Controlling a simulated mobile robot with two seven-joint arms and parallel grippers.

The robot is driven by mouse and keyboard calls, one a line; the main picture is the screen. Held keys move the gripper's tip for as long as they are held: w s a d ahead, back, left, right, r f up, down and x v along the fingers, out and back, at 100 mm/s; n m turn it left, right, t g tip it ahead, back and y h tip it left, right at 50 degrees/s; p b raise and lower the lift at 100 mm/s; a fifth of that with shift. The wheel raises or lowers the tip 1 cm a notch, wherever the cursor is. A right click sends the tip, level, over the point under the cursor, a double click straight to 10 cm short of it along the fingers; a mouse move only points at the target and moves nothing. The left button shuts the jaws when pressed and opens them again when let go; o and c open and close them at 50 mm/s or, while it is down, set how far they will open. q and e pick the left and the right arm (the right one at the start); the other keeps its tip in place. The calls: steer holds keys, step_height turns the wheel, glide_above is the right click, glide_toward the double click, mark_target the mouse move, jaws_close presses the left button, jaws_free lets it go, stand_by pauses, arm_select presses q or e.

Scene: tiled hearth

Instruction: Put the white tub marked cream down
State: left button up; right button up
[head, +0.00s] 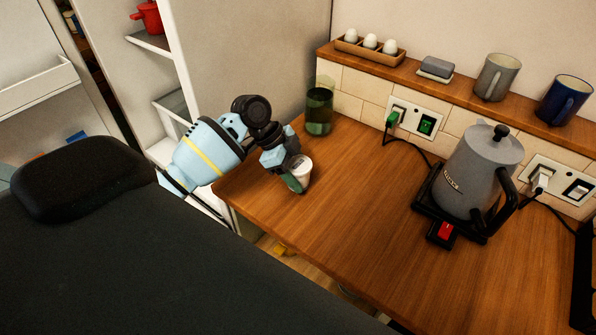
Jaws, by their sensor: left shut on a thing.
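The white tub (302,170) is at the left part of the wooden counter (350,215). It has a pale lid and a green lower part, and it is tilted a little. I cannot read its marking. My left gripper (289,166) is shut on the tub from its left side. The tub is at or just above the counter top; I cannot tell whether it touches. Part of the tub is hidden by the gripper. My right gripper is not in view.
A green glass (319,112) stands behind the tub near the wall. A grey kettle (482,170) stands on its black base at right. A raised ledge holds an egg tray (370,50) and two mugs (497,77). The counter's middle is clear.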

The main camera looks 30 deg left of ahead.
arm_select(q)
steer(key=shift+f, duration=0.2)
steer(key=o, duration=1.1)
steer(key=shift+r, duration=0.15)
steer(key=shift+a+r, duration=0.15)
steer(key=shift+r, duration=0.1)
steer(key=v, duration=1.1)
steer(key=shift+s+a+r, duration=0.1)
steer(key=shift+a+r, duration=0.05)
steer(key=shift+r, duration=0.1)
